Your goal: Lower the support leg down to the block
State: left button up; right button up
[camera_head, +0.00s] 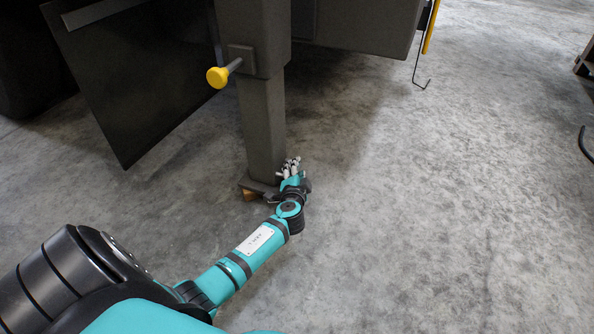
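The grey support leg (262,125) hangs upright from a wider square sleeve (253,35), with a yellow knob (217,77) on the sleeve's left side. At its bottom is a flat foot plate (258,186). A brown wooden block (250,196) shows in part under the plate's left end; the rest of it is hidden. Whether plate and block touch, I cannot tell. My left gripper (290,165) is beside the leg's lower right side, close to the foot plate. Its fingers are too small to tell if they hold anything. My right gripper is not in view.
A dark flat panel (140,80), perhaps a mud flap, hangs left of the leg. A dark vehicle body (365,22) is above right, with a thin bent rod (421,75) hanging from it. Open concrete floor (450,200) lies to the right.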

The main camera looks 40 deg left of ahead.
pick_arm(q)
jog(key=shift+a+r, duration=0.1)
jog(key=shift+r, duration=0.05)
jog(key=shift+r, duration=0.35)
notch_tip(320, 180, up, 9)
jog(key=shift+r, duration=0.2)
